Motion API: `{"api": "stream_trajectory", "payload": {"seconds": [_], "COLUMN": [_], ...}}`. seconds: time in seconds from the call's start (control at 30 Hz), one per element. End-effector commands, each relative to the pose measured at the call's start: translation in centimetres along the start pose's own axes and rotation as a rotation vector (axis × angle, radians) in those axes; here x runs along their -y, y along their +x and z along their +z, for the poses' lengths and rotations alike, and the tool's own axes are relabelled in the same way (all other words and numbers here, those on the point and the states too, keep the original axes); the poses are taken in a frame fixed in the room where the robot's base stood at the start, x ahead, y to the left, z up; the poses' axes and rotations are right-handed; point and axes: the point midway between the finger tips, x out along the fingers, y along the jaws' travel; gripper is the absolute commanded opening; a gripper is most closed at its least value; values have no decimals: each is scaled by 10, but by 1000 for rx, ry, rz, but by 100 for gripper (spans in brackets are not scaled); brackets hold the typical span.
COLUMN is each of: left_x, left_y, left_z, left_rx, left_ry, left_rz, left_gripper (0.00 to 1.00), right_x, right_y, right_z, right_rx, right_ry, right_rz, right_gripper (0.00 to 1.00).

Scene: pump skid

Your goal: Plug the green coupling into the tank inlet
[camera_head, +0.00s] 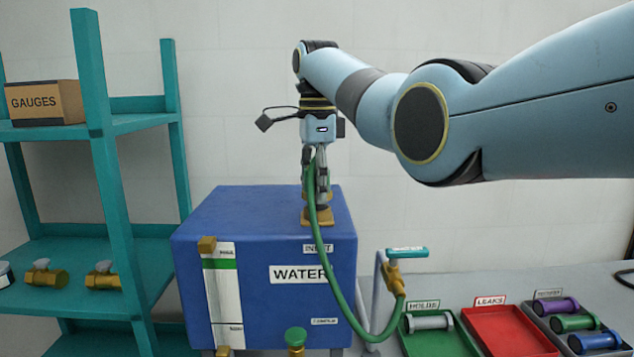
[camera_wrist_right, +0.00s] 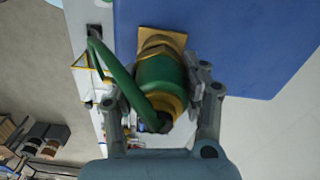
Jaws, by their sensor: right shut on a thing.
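The blue water tank (camera_head: 260,235) stands in the middle of the head view. Its inlet (camera_head: 317,216), a brass fitting on a square plate, is on the top near the right edge; the plate (camera_wrist_right: 163,38) also shows in the wrist view. My right gripper (camera_head: 316,185) points down over the inlet, shut on the green coupling (camera_wrist_right: 160,80). The coupling is in line with the brass fitting and appears to touch it; I cannot tell how deep it sits. The green hose (camera_head: 335,275) runs from the coupling to a brass valve (camera_head: 393,279). My left gripper is not in view.
A teal shelf (camera_head: 105,150) with a GAUGES box (camera_head: 45,102) and brass valves stands at the left. Green (camera_head: 435,345) and red (camera_head: 505,335) trays and a grey tray with coloured cylinders lie at the right. A green-capped fitting (camera_head: 296,338) is at the tank's front.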

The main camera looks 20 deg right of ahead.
Motion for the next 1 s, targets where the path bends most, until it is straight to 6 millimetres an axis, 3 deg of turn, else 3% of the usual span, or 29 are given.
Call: {"api": "stream_trajectory", "payload": {"seconds": [0.97,1.0], "left_x": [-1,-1], "left_y": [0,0], "left_z": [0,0], "left_rx": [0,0], "left_ry": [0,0], "left_rz": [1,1], "left_gripper": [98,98], "right_x": [0,0], "right_y": [15,15], "right_z": [0,0], "right_rx": [0,0], "right_ry": [0,0], "right_rz": [0,0], "right_gripper": [6,49]}}
